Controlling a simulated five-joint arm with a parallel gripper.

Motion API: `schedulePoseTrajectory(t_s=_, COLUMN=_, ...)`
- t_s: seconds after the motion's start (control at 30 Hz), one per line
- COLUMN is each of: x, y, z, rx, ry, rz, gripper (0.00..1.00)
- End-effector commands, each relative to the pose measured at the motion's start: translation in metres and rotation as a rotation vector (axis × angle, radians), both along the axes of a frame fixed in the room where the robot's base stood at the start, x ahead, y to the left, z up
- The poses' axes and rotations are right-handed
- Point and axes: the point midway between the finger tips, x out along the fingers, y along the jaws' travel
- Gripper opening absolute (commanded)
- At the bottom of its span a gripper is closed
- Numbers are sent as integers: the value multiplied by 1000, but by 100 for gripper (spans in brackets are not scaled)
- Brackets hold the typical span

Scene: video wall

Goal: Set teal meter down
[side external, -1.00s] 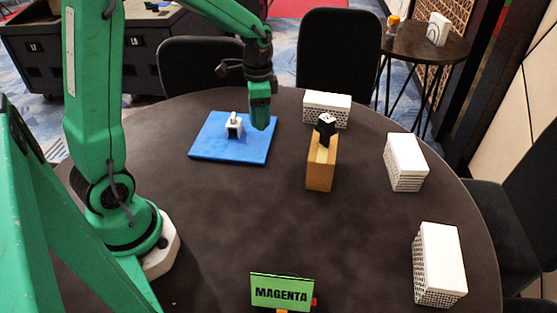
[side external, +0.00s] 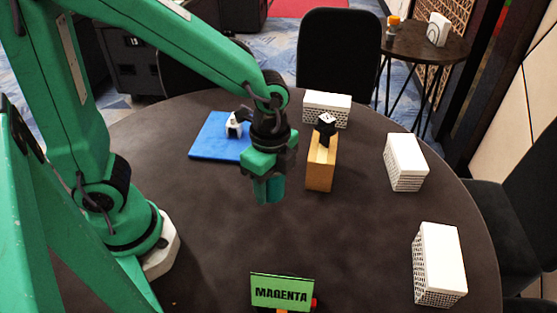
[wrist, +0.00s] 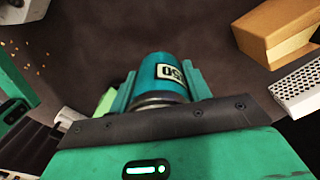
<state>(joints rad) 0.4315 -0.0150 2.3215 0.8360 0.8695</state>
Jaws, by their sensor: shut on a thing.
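The teal meter (wrist: 160,80) is a teal cylinder with a white label and a metallic band, seen in the wrist view. My gripper (wrist: 163,92) is shut on it, with a green finger on either side. In the side view my gripper (side external: 268,188) points down over the middle of the dark round table (side external: 220,240), left of and nearer than the wooden block. The teal meter's lower end (side external: 270,192) shows below the fingers there. I cannot tell whether it touches the table.
A blue mat (side external: 212,148) with a small white item (side external: 236,122) lies behind. A wooden block (side external: 320,170) bearing a black-and-white object (side external: 326,124) stands right of my gripper. White perforated boxes (side external: 408,160) line the right side. A green MAGENTA sign (side external: 282,290) stands in front. The front table is mostly clear.

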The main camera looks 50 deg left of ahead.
Motion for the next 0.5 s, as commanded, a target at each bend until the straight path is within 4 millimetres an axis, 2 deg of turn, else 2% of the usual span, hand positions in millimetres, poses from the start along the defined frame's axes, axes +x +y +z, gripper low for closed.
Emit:
schedulePoseTrajectory(t_s=0.2, x=-36, y=-23, z=-3, rx=0, ry=-1, rz=-158, gripper=20)
schedulePoseTrajectory(t_s=0.5, x=-61, y=-35, z=-5, rx=-1, ry=-1, rz=-263, gripper=20)
